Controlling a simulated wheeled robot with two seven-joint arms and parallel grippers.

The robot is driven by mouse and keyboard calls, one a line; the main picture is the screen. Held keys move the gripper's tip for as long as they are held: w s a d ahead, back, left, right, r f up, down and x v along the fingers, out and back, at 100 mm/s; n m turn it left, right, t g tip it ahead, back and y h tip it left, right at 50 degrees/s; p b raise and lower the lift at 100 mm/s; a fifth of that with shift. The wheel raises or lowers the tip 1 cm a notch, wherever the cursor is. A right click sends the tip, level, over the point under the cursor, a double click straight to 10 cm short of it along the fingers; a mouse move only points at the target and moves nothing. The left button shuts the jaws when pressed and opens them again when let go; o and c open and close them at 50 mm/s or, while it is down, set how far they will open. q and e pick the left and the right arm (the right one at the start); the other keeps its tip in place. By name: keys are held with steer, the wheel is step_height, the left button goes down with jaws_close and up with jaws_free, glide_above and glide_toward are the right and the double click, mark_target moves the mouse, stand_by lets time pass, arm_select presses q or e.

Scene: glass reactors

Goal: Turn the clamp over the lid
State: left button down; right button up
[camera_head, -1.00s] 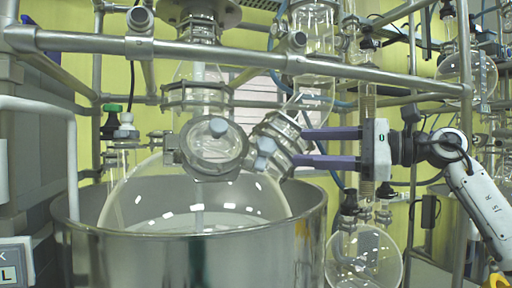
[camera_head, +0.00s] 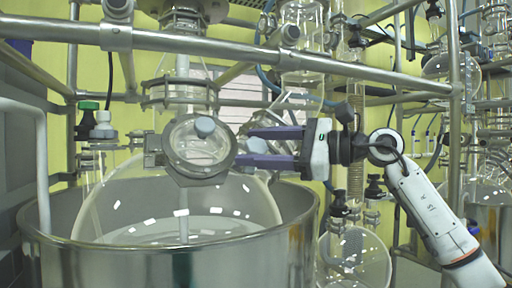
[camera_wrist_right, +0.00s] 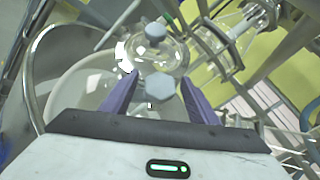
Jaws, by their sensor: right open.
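The round glass lid (camera_head: 197,148) closes a side port of the large glass flask (camera_head: 120,215), with a metal clamp ring (camera_head: 153,150) around it. A blue-grey knob (camera_head: 205,127) sits at the lid's front; it also shows in the wrist view (camera_wrist_right: 155,32). My right gripper (camera_head: 243,146) is open, its two purple fingers pointing left at the lid's right side. Between the fingers is a second blue-grey knob (camera_head: 257,146), seen in the wrist view (camera_wrist_right: 160,85) with a gap on either side. My left gripper is not in view.
The flask sits in a steel bath (camera_head: 150,265). A metal rail (camera_head: 230,50) crosses above my right arm. Glassware and a coil condenser (camera_head: 355,150) stand close behind the arm. A green-capped bottle neck (camera_head: 89,106) is at left.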

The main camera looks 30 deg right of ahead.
steer(key=c, duration=1)
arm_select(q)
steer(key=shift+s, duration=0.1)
arm_select(e)
steer(key=shift+c, duration=0.2)
